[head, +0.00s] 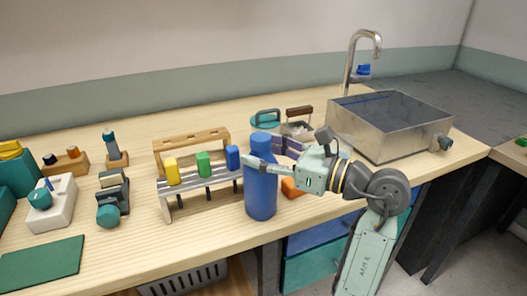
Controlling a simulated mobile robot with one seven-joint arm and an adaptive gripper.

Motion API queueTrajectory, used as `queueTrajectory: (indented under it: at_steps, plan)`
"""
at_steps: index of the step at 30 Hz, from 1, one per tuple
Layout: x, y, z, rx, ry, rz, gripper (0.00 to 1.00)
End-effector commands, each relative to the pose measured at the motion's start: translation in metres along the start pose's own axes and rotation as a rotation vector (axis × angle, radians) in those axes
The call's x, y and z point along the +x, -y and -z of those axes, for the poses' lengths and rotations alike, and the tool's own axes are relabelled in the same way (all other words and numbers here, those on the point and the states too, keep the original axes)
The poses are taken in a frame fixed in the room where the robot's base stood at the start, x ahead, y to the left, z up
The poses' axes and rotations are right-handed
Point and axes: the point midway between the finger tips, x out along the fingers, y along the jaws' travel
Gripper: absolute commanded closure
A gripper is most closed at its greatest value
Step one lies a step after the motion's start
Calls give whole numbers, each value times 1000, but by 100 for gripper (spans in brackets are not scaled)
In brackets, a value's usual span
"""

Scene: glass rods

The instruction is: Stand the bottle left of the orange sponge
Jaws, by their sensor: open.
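The blue bottle (261,194) stands upright near the front edge of the wooden counter. The orange sponge (293,188) lies on the counter just right of the bottle, partly hidden by my gripper and arm. My gripper (266,158) is open and comes in from the right at the bottle's upper part. One pale finger crosses in front of the bottle; the other is hard to make out. I cannot tell whether the fingers touch the bottle.
A small rack (196,184) with yellow, green and blue blocks stands close left of the bottle. A metal sink box (383,135) is at the right. A green mat (42,262) lies front left.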

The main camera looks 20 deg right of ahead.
Motion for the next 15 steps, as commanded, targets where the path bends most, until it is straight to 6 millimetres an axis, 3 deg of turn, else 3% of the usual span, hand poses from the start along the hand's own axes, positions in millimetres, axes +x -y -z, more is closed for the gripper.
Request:
queueTrajectory:
  at_steps: [5, 15]
  plan:
    - [-11, 1, 0, -1, 0, 4, 48]
    - [-84, 1, 0, -1, 0, 4, 48]
